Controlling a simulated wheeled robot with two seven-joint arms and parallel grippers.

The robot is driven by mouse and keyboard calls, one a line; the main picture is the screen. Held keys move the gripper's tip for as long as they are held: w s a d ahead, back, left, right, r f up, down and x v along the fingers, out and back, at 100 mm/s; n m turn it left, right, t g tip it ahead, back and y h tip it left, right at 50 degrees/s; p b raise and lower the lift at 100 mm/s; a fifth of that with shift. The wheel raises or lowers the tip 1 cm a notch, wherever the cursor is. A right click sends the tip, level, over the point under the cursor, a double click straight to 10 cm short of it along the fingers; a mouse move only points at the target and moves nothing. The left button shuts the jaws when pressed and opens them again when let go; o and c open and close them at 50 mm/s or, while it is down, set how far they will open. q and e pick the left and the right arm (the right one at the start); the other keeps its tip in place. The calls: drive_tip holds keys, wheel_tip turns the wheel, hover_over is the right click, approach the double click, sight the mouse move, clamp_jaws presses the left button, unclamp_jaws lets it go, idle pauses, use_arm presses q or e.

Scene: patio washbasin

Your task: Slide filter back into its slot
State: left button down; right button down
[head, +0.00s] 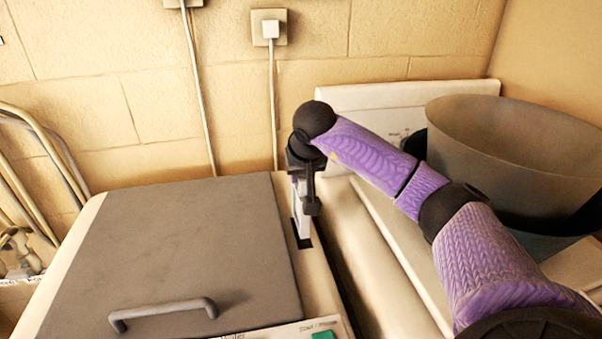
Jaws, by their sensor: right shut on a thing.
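The filter (302,217) is a narrow, light grey upright piece at the right edge of the washer's top. My right gripper (306,196) points down and is shut on the filter's upper part. The filter's lower end meets the dark slot (305,243) in the pale top panel. I cannot tell how deep it sits inside. The gripper's dark fingers and wrist hide part of the filter. My left gripper is not in view.
The washer's grey lid (175,250) with its handle (163,311) is shut, left of the slot. A second white appliance (385,248) stands to the right, across a narrow gap, with a large grey tub (490,160) on it. Two cords hang from wall sockets (269,27) behind.

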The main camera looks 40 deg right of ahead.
sight(302, 196)
drive_tip(key=shift+f+b, duration=0.6)
drive_tip(key=shift+f, duration=0.3)
drive_tip(key=shift+f+b, duration=1.05)
drive_tip(key=shift+f, duration=0.7)
drive_tip(key=shift+f+b, duration=0.45)
drive_tip(key=shift+f, duration=0.25)
wheel_tip(302, 196, down, 2)
drive_tip(key=shift+f+b, duration=0.1)
drive_tip(key=shift+b, duration=0.6)
drive_tip(key=shift+f+b, duration=0.85)
drive_tip(key=shift+f, duration=0.45)
drive_tip(key=shift+c, duration=2.2)
unclamp_jaws()
